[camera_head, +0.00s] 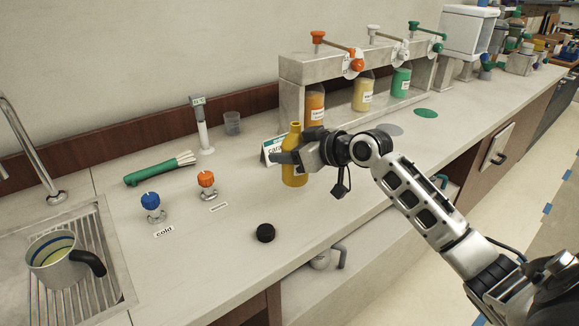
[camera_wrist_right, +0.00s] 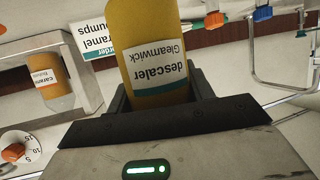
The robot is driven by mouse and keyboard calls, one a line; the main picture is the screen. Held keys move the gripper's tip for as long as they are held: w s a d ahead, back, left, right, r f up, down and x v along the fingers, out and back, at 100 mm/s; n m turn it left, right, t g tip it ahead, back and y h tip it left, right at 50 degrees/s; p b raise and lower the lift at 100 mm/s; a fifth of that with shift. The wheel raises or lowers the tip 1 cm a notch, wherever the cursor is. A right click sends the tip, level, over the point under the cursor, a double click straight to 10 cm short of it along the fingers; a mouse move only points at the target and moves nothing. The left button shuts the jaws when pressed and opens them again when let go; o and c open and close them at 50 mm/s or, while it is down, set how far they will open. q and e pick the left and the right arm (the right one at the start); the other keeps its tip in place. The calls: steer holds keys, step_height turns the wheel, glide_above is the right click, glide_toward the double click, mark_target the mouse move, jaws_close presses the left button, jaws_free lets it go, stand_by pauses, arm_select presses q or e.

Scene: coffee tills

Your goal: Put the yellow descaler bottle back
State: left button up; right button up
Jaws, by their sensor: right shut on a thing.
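The yellow descaler bottle (camera_head: 293,179) is upright, its top uncapped, over the middle of the counter, in front of a small caramel sign (camera_head: 270,150). My right gripper (camera_head: 299,158) is shut around its body from the right. In the right wrist view, the yellow bottle (camera_wrist_right: 145,35) sits between the jaws with its label upside down, reading "descaler Gleamwick". I cannot tell whether its base touches the counter. A round black cap-like piece (camera_head: 265,232) lies on the counter in front of it. My left gripper is not in view.
A stone rack (camera_head: 291,95) with orange, yellow and green syrup bottles stands behind right. Grey (camera_head: 389,129) and green (camera_head: 426,113) discs lie before it. Blue (camera_head: 150,200) and orange (camera_head: 206,179) taps, a green bundle (camera_head: 150,174) and a sink with a jug (camera_head: 56,262) are left.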

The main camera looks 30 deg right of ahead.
steer(key=f, duration=0.1)
steer(key=w+f, duration=0.1)
steer(key=f, duration=0.1)
steer(key=d+f, duration=0.1)
steer(key=f, duration=0.1)
steer(key=shift+w, duration=0.35)
steer(key=shift+f, duration=0.1)
steer(key=shift+f, duration=0.15)
steer(key=o, duration=1.1)
